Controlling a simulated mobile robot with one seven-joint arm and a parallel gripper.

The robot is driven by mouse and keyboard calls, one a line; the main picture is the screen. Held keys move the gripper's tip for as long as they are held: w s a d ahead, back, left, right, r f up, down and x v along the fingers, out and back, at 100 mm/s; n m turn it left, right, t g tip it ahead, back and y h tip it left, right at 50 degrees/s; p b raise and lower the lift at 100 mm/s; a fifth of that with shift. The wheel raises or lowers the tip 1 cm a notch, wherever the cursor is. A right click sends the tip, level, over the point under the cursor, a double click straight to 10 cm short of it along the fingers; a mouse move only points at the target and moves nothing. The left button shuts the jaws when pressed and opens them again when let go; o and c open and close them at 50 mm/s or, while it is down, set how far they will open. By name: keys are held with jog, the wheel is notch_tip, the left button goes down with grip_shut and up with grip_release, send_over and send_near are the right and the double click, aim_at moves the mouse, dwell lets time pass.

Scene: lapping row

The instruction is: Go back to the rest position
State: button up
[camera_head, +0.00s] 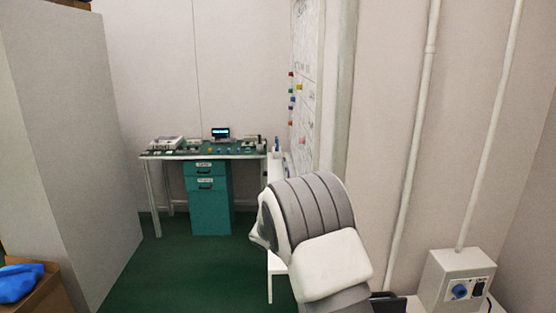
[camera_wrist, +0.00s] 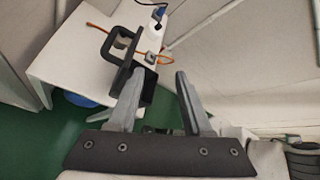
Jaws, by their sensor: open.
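My gripper (camera_wrist: 159,78) shows in the wrist view with its two grey fingers spread apart. Nothing is clearly held between them. A black object with a loop-like handle (camera_wrist: 107,46) shows beyond the left fingertip, over a white table (camera_wrist: 75,55); I cannot tell whether the finger touches it. In the head view my arm, white and grey, is bent at the lower middle right, and my gripper cannot be made out there.
An orange cable (camera_wrist: 107,28) crosses the white table. A grey box with a blue socket (camera_head: 459,280) stands by the right wall. A workbench (camera_head: 205,153) with teal drawers (camera_head: 209,205) is at the back. A grey partition (camera_head: 75,130) stands left. Green floor between is clear.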

jog(key=s+a+r+m+t+y+p, duration=0.1)
jog(key=s+r+m+t+y, duration=0.3)
jog(key=s+r+m, duration=0.5)
jog(key=s+a+r+m+t+y+p, duration=0.1)
jog(key=s+r+m+y, duration=0.6)
jog(key=s+m, duration=0.7)
notch_tip(320, 180, up, 2)
jog(key=s+t+p, duration=0.1)
jog(key=t, duration=0.1)
jog(key=shift+s+a+m+t+y, duration=0.25)
jog(key=shift+s+m+t+y, duration=0.15)
jog(key=shift+s, duration=0.1)
